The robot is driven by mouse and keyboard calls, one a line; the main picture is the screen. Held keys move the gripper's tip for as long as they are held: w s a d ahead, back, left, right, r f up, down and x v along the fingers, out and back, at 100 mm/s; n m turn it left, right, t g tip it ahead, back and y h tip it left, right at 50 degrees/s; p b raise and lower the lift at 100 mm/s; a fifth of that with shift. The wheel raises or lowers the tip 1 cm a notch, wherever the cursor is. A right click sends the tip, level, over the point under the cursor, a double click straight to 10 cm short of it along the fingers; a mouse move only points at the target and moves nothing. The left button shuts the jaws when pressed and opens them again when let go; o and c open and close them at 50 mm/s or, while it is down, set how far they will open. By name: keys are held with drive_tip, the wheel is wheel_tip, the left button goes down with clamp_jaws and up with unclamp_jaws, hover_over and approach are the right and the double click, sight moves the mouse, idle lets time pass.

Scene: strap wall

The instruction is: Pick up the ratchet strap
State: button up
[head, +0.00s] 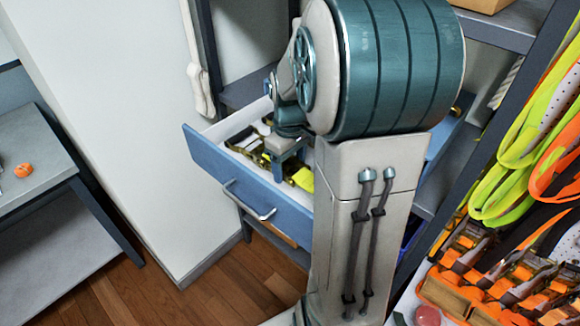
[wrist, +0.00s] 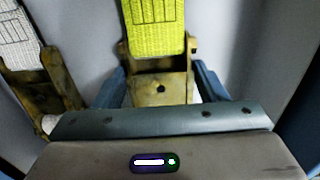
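A ratchet strap (wrist: 154,32) with bright yellow webbing and a worn brass-coloured buckle (wrist: 160,88) lies in the open blue drawer (head: 245,187). Its yellow also shows in the head view (head: 304,179). My gripper (wrist: 161,72) reaches down into the drawer, and its blue fingers stand on either side of the buckle. The fingers look apart from the buckle, with narrow gaps. The lower part of the buckle is hidden behind my gripper's body. A second strap (wrist: 18,35) with white webbing and a brass buckle lies to the left.
More straps (head: 250,146) lie at the drawer's left side. Drawer walls are close around my gripper. Green and orange straps (head: 540,120) hang at the right, above orange ratchets (head: 500,275). A grey table (head: 50,150) stands at the left.

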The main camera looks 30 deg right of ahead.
drive_tip(key=shift+w, duration=0.1)
drive_tip(key=c, duration=0.6)
drive_tip(key=shift+r, duration=0.1)
